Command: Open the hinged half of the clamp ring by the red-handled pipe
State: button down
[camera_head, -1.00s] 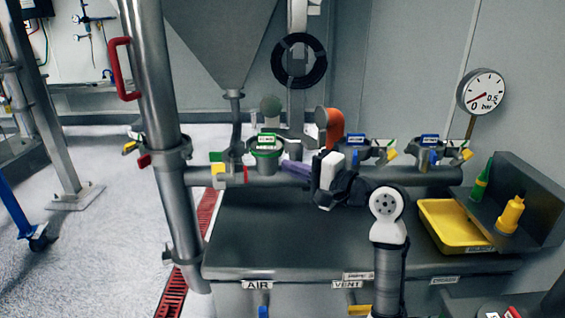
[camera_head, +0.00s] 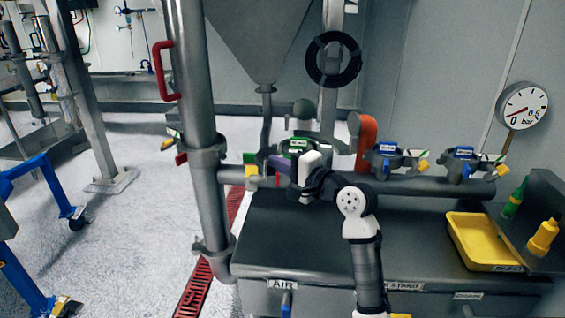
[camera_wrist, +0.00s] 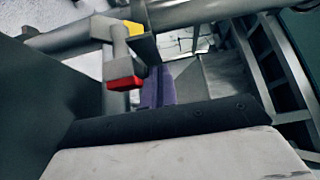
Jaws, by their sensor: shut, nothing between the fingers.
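The red-handled pipe (camera_head: 197,120) stands upright at the left in the head view, its red handle (camera_head: 160,70) high on its side. To its right, on the horizontal pipe, a fitting shows a yellow block (camera_head: 251,171), a green tab and a red block; the wrist view shows a yellow block (camera_wrist: 135,28) and a red block (camera_wrist: 124,76) near my fingers. A green-labelled ring (camera_head: 298,146) sits just right, partly behind my gripper. I cannot tell which hinged half is open or shut. My gripper (camera_head: 275,161), with purple fingers (camera_wrist: 159,85), is shut and empty beside the fitting.
Two blue-labelled clamp rings, left (camera_head: 388,155) and right (camera_head: 464,158), stand farther right on the pipe. A yellow tray (camera_head: 482,240) and bottles are at the right of the dark bench (camera_head: 300,240). White floor lies left.

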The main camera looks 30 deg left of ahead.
jog(key=shift+s+a+r+p, duration=0.1)
jog(key=shift+s+a+p, duration=0.2)
jog(key=shift+a+p, duration=0.3)
jog(key=shift+s+a+r+p, duration=0.1)
jog(key=shift+s+a+p, duration=0.15)
jog(key=shift+a+p, duration=0.25)
jog(key=shift+s+a+f, duration=0.1)
jog(key=shift+a+f, duration=0.05)
jog(key=shift+a, duration=0.2)
